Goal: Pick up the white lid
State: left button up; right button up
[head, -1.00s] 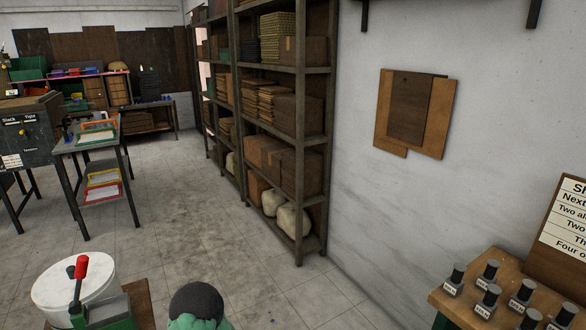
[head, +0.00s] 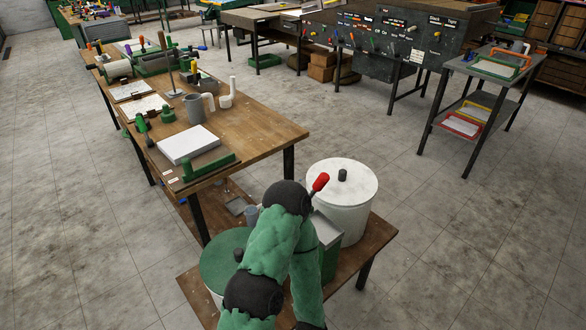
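The white lid (head: 336,168) is a flat round disc with a small dark knob on top. It lies on a white round tub (head: 348,222) on a low wooden table, right of centre in the head view. One of my green arms, bent upward, stands in front of the table to the left of the tub. Its dark joint is near the lid, with a red-knobbed lever between them in the picture. Neither gripper's fingers show in the head view.
A round green lid or tub (head: 218,262) and a green and grey device with a red knob (head: 320,182) share the low table (head: 378,232). A long wooden workbench (head: 265,128) with a mug (head: 194,108) and tools stands behind left.

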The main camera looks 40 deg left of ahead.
aim_at(350, 182)
jog(key=i+l+u, duration=0.15)
jog(key=u, duration=0.3)
jog(key=i+l+u, duration=0.25)
jog(key=u, duration=0.2)
jog(key=i+l+u, duration=0.15)
jog(key=l+u, duration=0.3)
jog(key=i+l+u, duration=0.1)
jog(key=l+u, duration=0.15)
jog(key=u, duration=0.15)
jog(key=l+u, duration=0.45)
jog(key=i+j, duration=0.05)
